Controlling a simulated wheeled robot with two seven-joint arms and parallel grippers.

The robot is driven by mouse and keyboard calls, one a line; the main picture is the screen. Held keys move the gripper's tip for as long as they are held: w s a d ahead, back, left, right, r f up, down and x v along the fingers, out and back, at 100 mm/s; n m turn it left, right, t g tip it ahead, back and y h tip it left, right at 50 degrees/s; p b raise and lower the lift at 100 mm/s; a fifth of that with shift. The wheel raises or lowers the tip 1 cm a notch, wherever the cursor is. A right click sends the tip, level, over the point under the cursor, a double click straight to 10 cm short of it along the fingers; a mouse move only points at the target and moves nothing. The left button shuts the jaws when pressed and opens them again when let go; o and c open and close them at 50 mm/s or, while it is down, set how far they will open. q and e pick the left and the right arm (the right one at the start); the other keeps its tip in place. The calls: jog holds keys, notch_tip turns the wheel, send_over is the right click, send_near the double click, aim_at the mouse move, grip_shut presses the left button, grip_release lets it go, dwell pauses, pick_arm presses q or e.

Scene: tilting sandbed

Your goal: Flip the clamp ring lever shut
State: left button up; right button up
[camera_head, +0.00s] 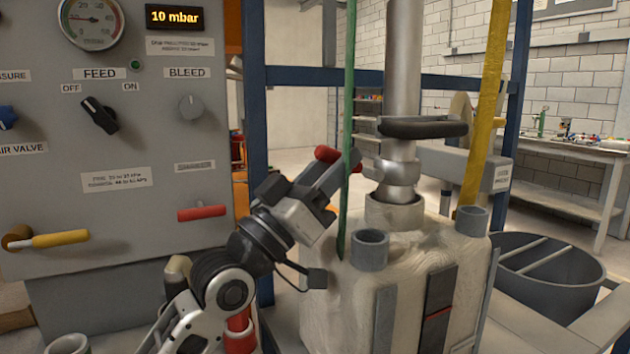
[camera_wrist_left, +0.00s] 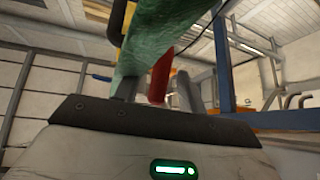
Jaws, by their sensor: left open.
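A silver collar, seemingly the clamp ring (camera_head: 397,172), sits around the foot of the vertical steel pipe (camera_head: 402,60), above the pale block-shaped vessel top. A dark rounded bar or ring (camera_head: 423,127) crosses the pipe just above it; I cannot tell whether this is the lever. The right gripper is not in view.
A control panel (camera_head: 120,130) with a red handle (camera_head: 201,213) and a yellow handle (camera_head: 60,239) stands at left. A yellow strap (camera_head: 485,100) runs right of the pipe. Grey cups (camera_head: 370,250) stand on the vessel. Blue frame posts (camera_head: 254,100) and a dark tub (camera_head: 550,280) flank it.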

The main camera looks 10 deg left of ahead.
pick_arm(q)
jog(key=b+v, duration=0.4)
jog(key=v, duration=1.2)
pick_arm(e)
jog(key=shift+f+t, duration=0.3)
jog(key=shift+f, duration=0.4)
pick_arm(q)
jog(key=shift+r, duration=0.15)
